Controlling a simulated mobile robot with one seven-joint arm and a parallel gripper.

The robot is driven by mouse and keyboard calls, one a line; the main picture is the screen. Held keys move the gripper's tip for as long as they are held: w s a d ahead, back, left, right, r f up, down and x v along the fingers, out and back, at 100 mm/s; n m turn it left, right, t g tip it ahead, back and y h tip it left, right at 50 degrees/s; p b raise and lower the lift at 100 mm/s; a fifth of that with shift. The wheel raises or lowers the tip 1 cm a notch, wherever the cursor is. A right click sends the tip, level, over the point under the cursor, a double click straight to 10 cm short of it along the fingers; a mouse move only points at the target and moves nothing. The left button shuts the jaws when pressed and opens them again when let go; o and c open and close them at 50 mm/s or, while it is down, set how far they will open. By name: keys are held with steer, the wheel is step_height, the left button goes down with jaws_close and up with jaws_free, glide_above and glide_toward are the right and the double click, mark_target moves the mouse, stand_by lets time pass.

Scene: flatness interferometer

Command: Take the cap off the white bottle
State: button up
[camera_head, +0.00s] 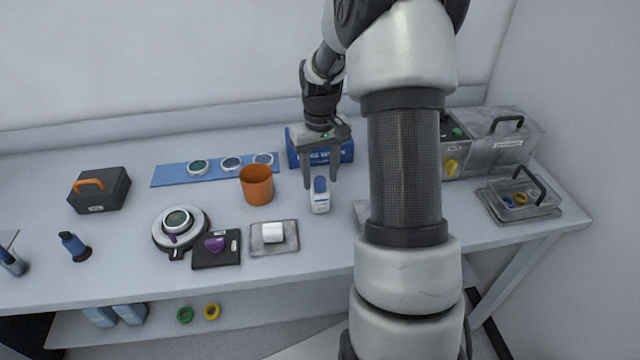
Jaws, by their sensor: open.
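The white bottle (320,204) stands upright on the table, just left of my large arm links. Its blue cap (320,184) is on top of it. My gripper (321,186) points down from above, open, with one finger on the left and one on the right of the cap. I cannot tell whether the fingers touch the cap or stand a little behind it.
A blue box (304,152) stands behind my gripper. An orange cup (257,184) is left of the bottle, and a tray (287,246) with a white roll lies in front left. Grey cases (500,150) stand at the right. My arm hides part of the table.

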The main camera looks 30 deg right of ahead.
steer(key=shift+f, duration=0.25)
steer(key=c, duration=1.1)
